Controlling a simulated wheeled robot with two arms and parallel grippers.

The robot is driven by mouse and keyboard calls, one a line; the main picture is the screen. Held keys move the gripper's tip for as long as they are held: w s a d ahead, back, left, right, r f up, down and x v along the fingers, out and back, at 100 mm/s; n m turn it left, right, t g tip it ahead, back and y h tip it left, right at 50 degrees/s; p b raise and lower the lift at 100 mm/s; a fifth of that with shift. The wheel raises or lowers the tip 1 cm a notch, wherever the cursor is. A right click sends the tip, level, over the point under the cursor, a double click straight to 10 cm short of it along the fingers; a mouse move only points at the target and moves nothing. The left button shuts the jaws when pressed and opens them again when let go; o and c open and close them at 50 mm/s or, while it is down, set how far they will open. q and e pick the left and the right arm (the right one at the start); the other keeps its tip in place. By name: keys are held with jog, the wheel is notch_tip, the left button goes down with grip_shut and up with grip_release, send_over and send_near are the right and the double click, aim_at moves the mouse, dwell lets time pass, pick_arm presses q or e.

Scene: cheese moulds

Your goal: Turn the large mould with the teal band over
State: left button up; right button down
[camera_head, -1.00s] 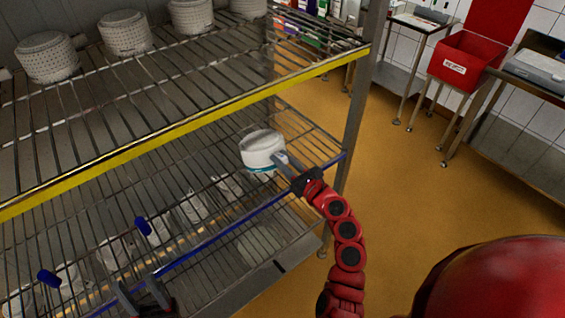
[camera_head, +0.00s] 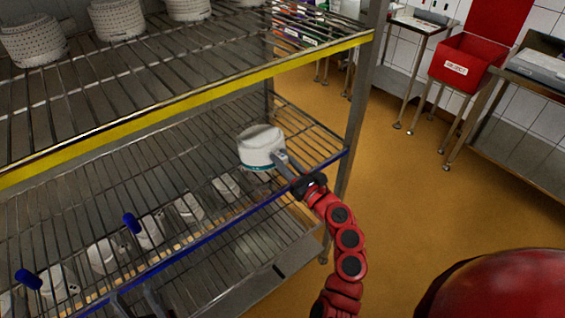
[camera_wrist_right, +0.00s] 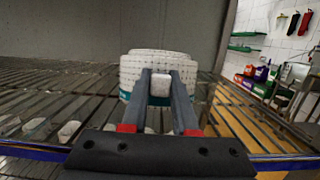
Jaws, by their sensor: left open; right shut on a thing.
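The large white mould with the teal band (camera_head: 260,144) is on or just above the right end of the blue-edged middle wire shelf. Its teal band shows low, near its bottom edge. My right gripper (camera_head: 281,158) is shut on its near side. In the right wrist view, both fingers of the right gripper (camera_wrist_right: 160,86) close on the mould (camera_wrist_right: 158,56), and the teal band shows beside them. Whether the mould touches the shelf is hard to tell. My left gripper (camera_head: 134,300) is at the bottom edge of the head view, partly cut off, open and empty.
Several white perforated moulds (camera_head: 117,18) stand on the yellow-edged upper shelf (camera_head: 200,104). Several small white pieces (camera_head: 188,208) lie below the blue-edged shelf (camera_head: 215,224). A metal post (camera_head: 362,85) stands right of the mould. A red bin (camera_head: 466,62) is farther back.

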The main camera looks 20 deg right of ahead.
jog(key=shift+s+d+f+t+b, duration=0.1)
jog(key=shift+f+t+b, duration=0.25)
jog(key=shift+b, duration=0.8)
jog(key=c, duration=0.6)
grip_release()
jog(key=shift+f, duration=0.1)
jog(key=shift+r+p+v, duration=0.25)
jog(key=shift+p+v, duration=0.05)
jog(key=shift+v, duration=0.85)
jog(key=shift+r+p+v, duration=0.1)
jog(key=shift+r+v, duration=0.1)
jog(key=shift+v, duration=0.6)
jog(key=shift+r+p+v, duration=0.1)
jog(key=shift+r+v, duration=0.05)
jog(key=shift+v, duration=0.6)
jog(key=shift+r+p+v, duration=0.1)
jog(key=shift+r+v, duration=0.1)
jog(key=shift+v, duration=0.6)
jog(key=shift+s+d, duration=0.1)
